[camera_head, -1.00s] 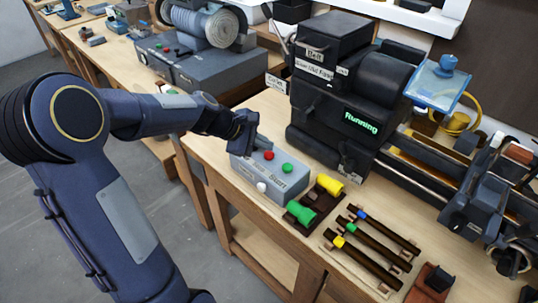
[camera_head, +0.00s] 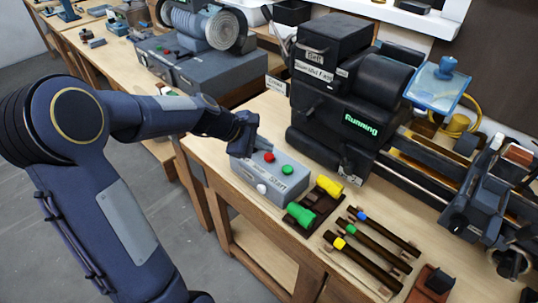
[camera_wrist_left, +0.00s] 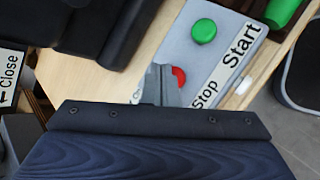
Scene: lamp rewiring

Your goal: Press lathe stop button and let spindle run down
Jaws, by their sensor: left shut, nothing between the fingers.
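The grey control box (camera_head: 262,184) stands on the bench in front of the lathe. My left gripper (camera_head: 245,148) is shut and empty, pointing down just left of the red button. In the left wrist view the fingertips (camera_wrist_left: 165,85) cover part of the red button (camera_wrist_left: 179,77), beside the "Stop" label. I cannot tell whether they touch it. The black lathe (camera_head: 335,90) shows a lit green "Running" sign (camera_head: 361,125). My right gripper is out of view.
Yellow and green handled tools (camera_head: 300,215) lie right of the box on a dark holder. Several dark rods (camera_head: 372,240) with coloured ends lie farther right. A blue tinted guard (camera_head: 440,85) is by the lathe. Bare bench top (camera_head: 210,150) lies left of the box.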

